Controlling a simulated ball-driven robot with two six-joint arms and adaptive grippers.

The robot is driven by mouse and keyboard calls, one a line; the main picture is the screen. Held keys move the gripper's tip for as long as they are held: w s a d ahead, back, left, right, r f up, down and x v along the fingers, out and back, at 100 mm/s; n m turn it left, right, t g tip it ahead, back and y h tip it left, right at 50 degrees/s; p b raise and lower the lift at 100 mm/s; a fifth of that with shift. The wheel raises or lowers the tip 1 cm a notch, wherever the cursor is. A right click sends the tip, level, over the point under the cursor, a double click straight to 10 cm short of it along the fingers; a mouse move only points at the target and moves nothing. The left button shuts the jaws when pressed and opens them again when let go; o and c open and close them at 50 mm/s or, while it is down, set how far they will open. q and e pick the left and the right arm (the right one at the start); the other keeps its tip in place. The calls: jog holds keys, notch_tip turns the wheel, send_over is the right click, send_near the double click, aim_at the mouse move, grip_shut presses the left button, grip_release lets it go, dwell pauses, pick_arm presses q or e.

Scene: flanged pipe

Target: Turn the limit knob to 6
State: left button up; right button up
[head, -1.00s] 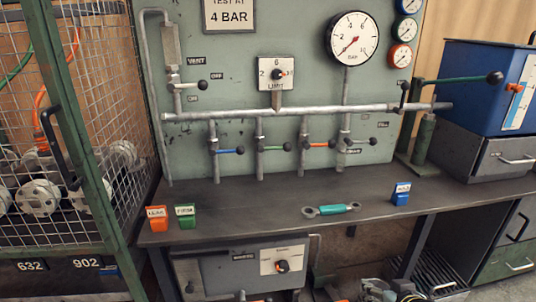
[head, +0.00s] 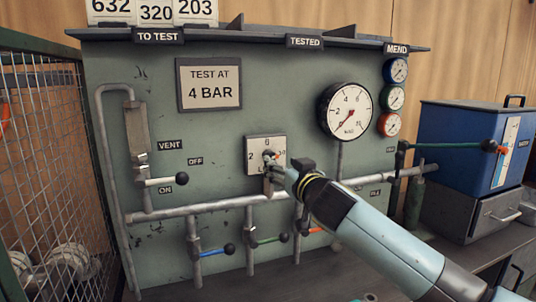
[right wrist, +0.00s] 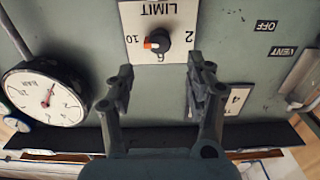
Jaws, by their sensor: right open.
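The limit knob (right wrist: 157,42) is black with an orange pointer mark on a white plate (right wrist: 182,18) marked 2, 6 and 10. In the right wrist view, which is upside down, the mark points towards the 10. In the head view the knob (head: 268,154) is partly hidden by my right gripper (head: 279,171), which is at the plate. My right gripper (right wrist: 160,78) is open in the right wrist view, its two fingers apart, with the knob beyond the gap between the tips. I cannot tell whether they touch anything. My left gripper is not in view.
The pressure gauge (head: 346,111) is right of the plate. The horizontal pipe (head: 190,210) runs below it, with the blue (head: 215,251) and green (head: 270,239) valve handles underneath. The vent lever (head: 166,180) is at left. A wire cage (head: 45,170) stands at far left.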

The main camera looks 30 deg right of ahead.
aim_at(271, 156)
jog(key=x, duration=0.8)
jog(key=shift+w, duration=0.1)
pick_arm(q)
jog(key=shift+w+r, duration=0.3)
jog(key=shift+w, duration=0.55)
pick_arm(e)
jog(key=shift+c, duration=0.5)
grip_shut()
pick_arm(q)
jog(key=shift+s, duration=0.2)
